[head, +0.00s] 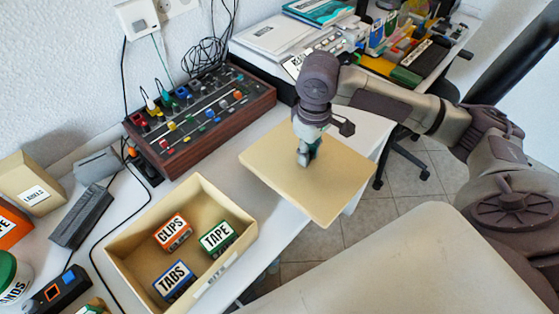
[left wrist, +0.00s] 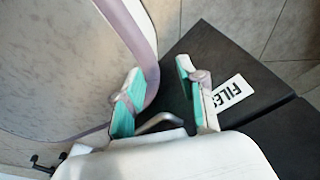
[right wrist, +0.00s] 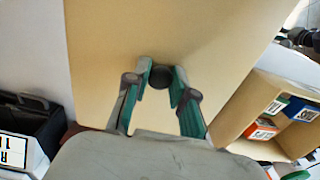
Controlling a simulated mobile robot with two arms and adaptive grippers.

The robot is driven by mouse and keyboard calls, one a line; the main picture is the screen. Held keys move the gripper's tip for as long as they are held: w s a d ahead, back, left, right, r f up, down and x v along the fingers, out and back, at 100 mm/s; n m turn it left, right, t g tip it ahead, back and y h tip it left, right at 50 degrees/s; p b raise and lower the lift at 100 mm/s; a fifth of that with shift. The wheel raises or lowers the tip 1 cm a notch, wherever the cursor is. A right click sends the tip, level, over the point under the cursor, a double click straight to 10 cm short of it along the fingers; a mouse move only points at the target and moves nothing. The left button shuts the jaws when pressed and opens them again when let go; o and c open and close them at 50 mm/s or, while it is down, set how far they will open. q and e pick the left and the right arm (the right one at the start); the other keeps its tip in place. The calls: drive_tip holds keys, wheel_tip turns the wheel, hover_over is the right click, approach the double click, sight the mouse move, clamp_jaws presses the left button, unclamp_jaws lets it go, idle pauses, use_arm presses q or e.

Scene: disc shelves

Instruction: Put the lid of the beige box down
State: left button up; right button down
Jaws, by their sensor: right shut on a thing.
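The beige lid (head: 330,189) is a flat square panel to the right of the open beige box. My right gripper (head: 306,152) is over it, shut on its dark round knob (right wrist: 160,76). In the right wrist view the lid (right wrist: 190,25) fills the middle below the fingers. I cannot tell whether it touches the table or hangs just above it. The beige box (head: 124,249) stands open with small boxes marked CLIPS (head: 172,232), TAPE (head: 218,239) and TABS (head: 174,281) inside. My left gripper (left wrist: 158,98) is open and empty, pointing at the floor.
A mixer (head: 200,115) with coloured knobs stands behind the lid. Cables, a dark grey block (head: 81,217) and a LABELS box (head: 32,191) lie at the left. A dark FILES box (left wrist: 240,110) is below my left gripper.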

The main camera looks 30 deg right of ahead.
sight(285, 144)
drive_tip(key=w, duration=0.1)
drive_tip(key=w+a+f, duration=0.1)
drive_tip(key=w+f, duration=0.1)
drive_tip(key=shift+w+a, duration=0.1)
drive_tip(key=shift+a, duration=0.25)
drive_tip(key=w, duration=0.1)
drive_tip(key=w+f, duration=0.2)
drive_tip(key=w, duration=0.1)
drive_tip(key=shift+a+f, duration=0.15)
drive_tip(key=shift+a, duration=0.2)
drive_tip(key=shift+w+a+f+b, duration=0.2)
drive_tip(key=shift+w+f+b, duration=0.1)
drive_tip(key=shift+w+f, duration=0.7)
wheel_tip(285, 144, down, 3)
drive_tip(key=shift+d+f, duration=0.1)
drive_tip(key=shift+f, duration=0.05)
use_arm(q)
drive_tip(key=s, duration=0.2)
drive_tip(key=s+a, duration=0.1)
drive_tip(key=shift+s+f, duration=0.2)
drive_tip(key=shift+f, duration=0.15)
use_arm(e)
drive_tip(key=shift+f, duration=0.1)
drive_tip(key=c, duration=1)
unclamp_jaws()
use_arm(q)
drive_tip(key=shift+f, duration=0.1)
